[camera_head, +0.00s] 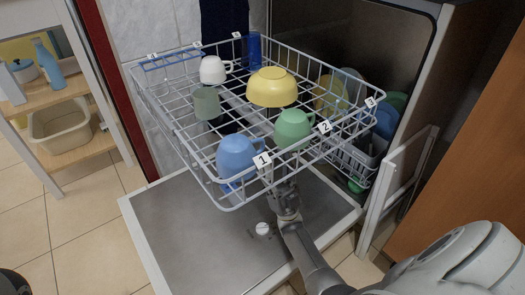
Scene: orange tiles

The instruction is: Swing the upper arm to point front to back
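The upper rack (188,148) of the dishwasher is pulled out over the lowered door (190,235). I cannot clearly make out the spray arm under the rack; wires and dishes cover that area. My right arm comes in from the lower right. My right gripper (284,192) is just below the rack's front edge, near the label marked 1 (262,160). Its fingertips are partly hidden by the rack, so I cannot tell whether they are open or shut.
The rack holds a blue cup (237,155), green cup (294,128), yellow bowl (272,88) and white cup (213,70). A lower basket (352,160) with dishes is behind. A white panel (398,190) stands at right. Shelves (62,95) are left; floor is clear there.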

